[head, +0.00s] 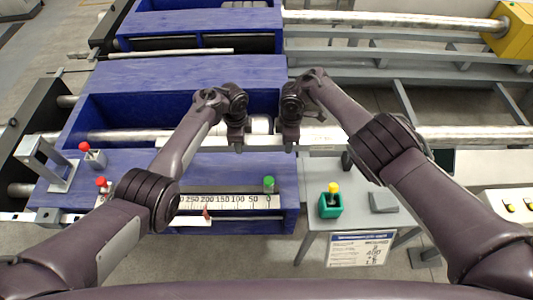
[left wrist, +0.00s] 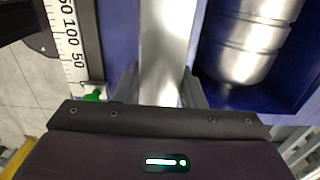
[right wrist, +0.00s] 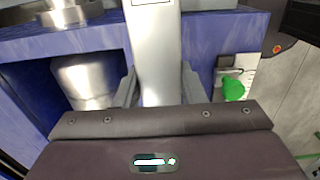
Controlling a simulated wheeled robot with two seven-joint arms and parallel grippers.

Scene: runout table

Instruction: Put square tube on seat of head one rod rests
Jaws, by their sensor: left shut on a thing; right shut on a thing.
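A pale metal square tube (head: 264,142) lies level across the front of the blue trough, held by both grippers. My left gripper (head: 238,146) is shut on it, left of my right gripper (head: 290,145), which is also shut on it. The tube runs between the fingers in the left wrist view (left wrist: 165,45) and in the right wrist view (right wrist: 153,50). A shiny round rod (head: 110,135) lies in the blue trough behind the tube; a stepped metal cylinder (left wrist: 245,40) is beside the tube in the left wrist view. I cannot tell which part is the head-one seat.
A blue bench (head: 130,172) carries a scale (head: 230,201), a green knob (head: 269,182) and red-topped levers (head: 85,147). A grey bracket (head: 45,165) stands at the left. A small table at the right holds a green box with a yellow knob (head: 331,202).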

